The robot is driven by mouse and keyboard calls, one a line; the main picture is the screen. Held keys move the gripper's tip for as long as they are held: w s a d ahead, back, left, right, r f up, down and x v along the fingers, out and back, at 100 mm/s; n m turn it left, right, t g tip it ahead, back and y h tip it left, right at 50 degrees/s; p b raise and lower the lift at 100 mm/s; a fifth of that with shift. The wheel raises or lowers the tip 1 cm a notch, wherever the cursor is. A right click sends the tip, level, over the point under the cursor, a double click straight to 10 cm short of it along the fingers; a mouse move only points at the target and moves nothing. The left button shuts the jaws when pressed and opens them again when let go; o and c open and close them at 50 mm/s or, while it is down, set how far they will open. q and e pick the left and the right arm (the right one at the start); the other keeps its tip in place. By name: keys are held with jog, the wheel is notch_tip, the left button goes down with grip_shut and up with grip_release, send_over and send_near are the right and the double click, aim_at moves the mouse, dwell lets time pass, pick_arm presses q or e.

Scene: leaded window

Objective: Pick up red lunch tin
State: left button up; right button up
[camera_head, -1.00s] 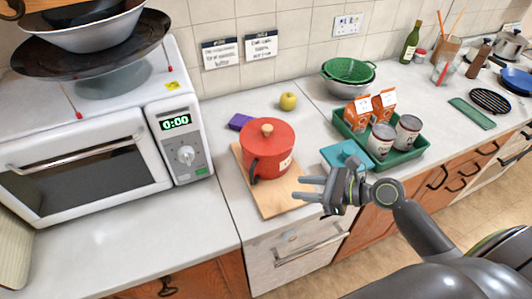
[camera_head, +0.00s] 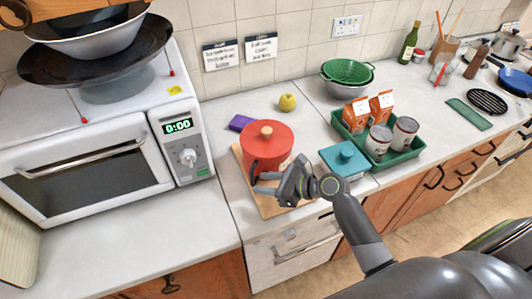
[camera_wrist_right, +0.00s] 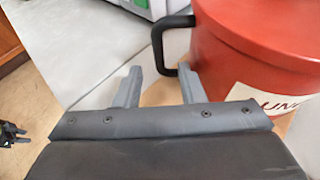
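The red lunch tin (camera_head: 266,147) is a round pot-like tin with a wooden lid knob, a black side handle and a pale label. It stands upright on a wooden board (camera_head: 275,208). In the right wrist view the tin (camera_wrist_right: 260,50) fills the upper right, its label partly readable as "LUN". Its black handle (camera_wrist_right: 158,48) shows just beyond and between my fingertips. My right gripper (camera_head: 257,182) is open at the tin's front, close to the handle; it also shows in the wrist view (camera_wrist_right: 160,75). I cannot tell whether it touches.
A teal lidded box (camera_head: 345,160) stands right of the board. A green tray (camera_head: 405,158) holds cans and cartons. A purple item (camera_head: 241,123) and a yellow apple (camera_head: 288,102) lie behind the tin. A microwave (camera_head: 90,160) stands left, with free counter before it.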

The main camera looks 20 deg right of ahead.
jog(key=shift+x, duration=1.2)
grip_shut()
jog(key=shift+r, duration=0.1)
